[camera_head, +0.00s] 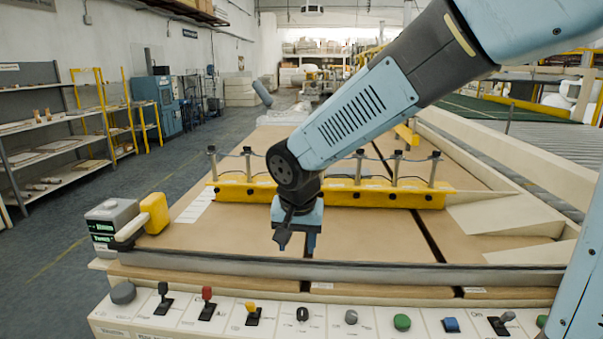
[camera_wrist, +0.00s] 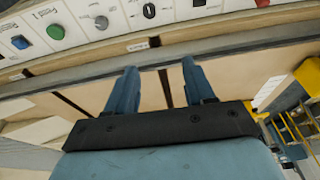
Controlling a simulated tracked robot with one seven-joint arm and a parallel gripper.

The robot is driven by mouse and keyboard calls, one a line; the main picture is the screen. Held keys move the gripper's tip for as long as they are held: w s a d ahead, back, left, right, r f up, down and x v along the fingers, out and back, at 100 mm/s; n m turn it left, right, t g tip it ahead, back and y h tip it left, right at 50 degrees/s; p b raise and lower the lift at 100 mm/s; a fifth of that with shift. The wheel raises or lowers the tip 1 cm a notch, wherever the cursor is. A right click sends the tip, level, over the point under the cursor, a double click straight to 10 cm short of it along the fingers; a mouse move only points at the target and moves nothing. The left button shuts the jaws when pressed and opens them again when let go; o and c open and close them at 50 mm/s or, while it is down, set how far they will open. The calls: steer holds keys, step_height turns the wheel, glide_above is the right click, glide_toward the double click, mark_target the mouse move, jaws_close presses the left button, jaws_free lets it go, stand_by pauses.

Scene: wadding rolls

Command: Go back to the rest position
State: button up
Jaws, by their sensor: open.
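My gripper (camera_head: 296,243) hangs at the end of my blue and black arm, above the brown table top, between the yellow bar and the front control panel. In the wrist view my gripper (camera_wrist: 158,85) shows two blue fingers spread apart with nothing between them. The brown table top (camera_head: 370,232) lies beneath and behind the fingers. The control panel (camera_head: 325,316) runs along the front edge and carries several knobs, levers and buttons. It also shows upside down at the top of the wrist view (camera_wrist: 100,22).
A yellow bar (camera_head: 400,195) with upright posts crosses the table behind my gripper. A grey box (camera_head: 110,215) with green displays and a yellow-headed handle (camera_head: 154,213) stand at the left corner. Shelves (camera_head: 50,145) line the left wall. The floor at left (camera_head: 50,250) is clear.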

steer(key=s+d+r+t, duration=0.15)
steer(key=d+r, duration=0.25)
steer(key=d, duration=0.4)
steer(key=s+d+r+g, duration=0.1)
steer(key=s+d+r, duration=0.15)
steer(key=d, duration=0.45)
steer(key=s+d+r+n+t, duration=0.1)
steer(key=s+d+r, duration=0.3)
steer(key=s+d, duration=0.4)
steer(key=shift+s+d+t, duration=0.35)
steer(key=shift+d+t, duration=0.1)
steer(key=shift+d, duration=0.45)
